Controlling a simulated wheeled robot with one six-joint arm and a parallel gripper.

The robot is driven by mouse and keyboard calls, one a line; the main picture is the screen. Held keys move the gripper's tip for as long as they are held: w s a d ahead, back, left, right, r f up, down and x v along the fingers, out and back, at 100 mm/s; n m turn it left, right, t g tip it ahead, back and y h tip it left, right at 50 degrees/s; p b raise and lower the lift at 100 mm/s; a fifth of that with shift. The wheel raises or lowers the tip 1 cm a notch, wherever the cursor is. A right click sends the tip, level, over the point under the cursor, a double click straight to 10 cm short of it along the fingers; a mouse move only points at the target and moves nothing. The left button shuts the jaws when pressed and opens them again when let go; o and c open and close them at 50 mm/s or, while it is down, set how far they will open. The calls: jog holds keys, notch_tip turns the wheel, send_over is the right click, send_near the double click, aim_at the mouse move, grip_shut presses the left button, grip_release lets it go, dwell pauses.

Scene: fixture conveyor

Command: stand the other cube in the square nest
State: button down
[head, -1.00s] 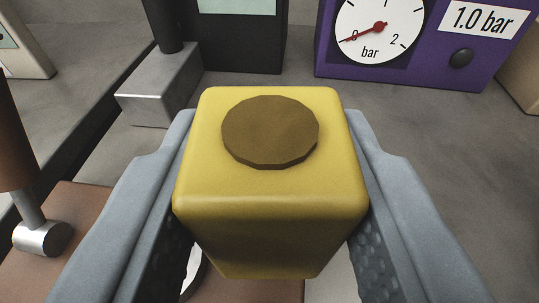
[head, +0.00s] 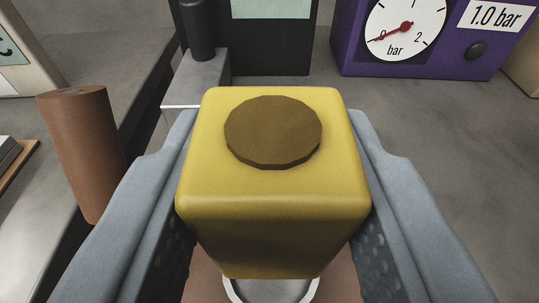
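A yellow cube (head: 272,195) with rounded edges and a dark brown disc (head: 273,132) on its top sits between the two grey fingers of my gripper (head: 272,215). The fingers press on its left and right sides, and it looks upright. Below the cube, part of a pale ring (head: 237,287) shows on a brown surface (head: 205,288); the cube hides most of it. I cannot tell whether this ring belongs to the nest. No square nest can be made out.
A purple box (head: 440,60) with a dial gauge (head: 405,27) stands at the back right. A grey metal block (head: 196,82) and a dark box (head: 271,45) stand behind the cube. A brown cylinder (head: 82,150) is at the left. The grey surface at the right is clear.

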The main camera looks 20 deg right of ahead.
jog(key=shift+f, duration=0.1)
jog(key=shift+f, duration=2.7)
jog(key=shift+f, duration=1.05)
jog(key=c, duration=1.3)
grip_release()
jog(key=shift+o, duration=0.2)
jog(key=o, duration=0.6)
jog(key=shift+c, duration=0.2)
jog(key=shift+s, duration=0.1)
jog(key=v, duration=1.7)
